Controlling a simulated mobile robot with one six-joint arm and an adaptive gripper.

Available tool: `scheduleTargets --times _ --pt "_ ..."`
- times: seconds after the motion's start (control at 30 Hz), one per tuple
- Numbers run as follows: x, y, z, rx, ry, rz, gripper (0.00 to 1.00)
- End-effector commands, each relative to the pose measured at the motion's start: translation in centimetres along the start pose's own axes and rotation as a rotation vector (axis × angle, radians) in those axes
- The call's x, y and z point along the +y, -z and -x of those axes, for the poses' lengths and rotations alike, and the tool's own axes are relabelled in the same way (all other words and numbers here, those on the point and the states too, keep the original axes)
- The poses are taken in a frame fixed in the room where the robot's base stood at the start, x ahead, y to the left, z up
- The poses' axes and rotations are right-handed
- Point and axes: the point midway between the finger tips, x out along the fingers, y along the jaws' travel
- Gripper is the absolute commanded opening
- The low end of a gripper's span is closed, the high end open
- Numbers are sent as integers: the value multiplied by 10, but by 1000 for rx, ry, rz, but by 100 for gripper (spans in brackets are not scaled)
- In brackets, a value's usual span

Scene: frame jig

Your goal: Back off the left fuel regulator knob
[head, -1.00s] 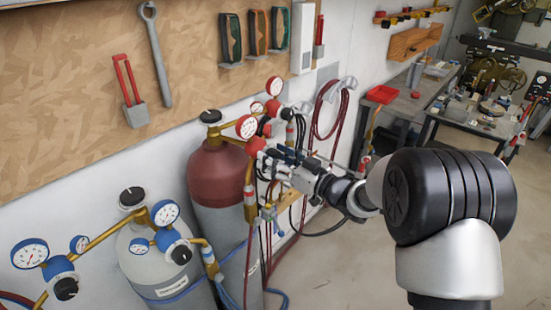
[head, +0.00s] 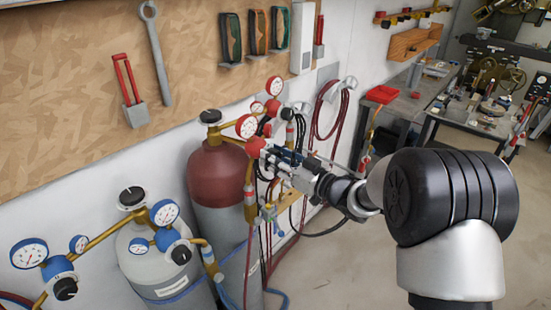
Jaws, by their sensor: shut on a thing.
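The fuel cylinder (head: 215,165) is grey with a dark red top and stands against the wall. Its left red regulator (head: 256,147) has a white-faced gauge (head: 246,126) above it. My gripper (head: 269,154) reaches in from the right and is shut at the front of this regulator, where the knob sits. The fingers hide the knob, so its turn cannot be seen. A second red regulator with a gauge (head: 274,87) sits just behind and to the right.
Dark red hoses (head: 327,115) hang on the wall behind my gripper. A workbench (head: 465,112) is at the back right. The floor (head: 350,265) below my arm is clear.

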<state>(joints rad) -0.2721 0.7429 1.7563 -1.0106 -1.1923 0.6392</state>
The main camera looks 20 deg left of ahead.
Motion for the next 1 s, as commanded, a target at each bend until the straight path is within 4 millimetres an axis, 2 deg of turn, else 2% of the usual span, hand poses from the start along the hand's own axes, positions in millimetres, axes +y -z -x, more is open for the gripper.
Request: scheduleTargets --times 0.27,1.0 --pt "0 -2 0 1 -1 146 10" --pt "0 -3 0 2 -1 839 10"
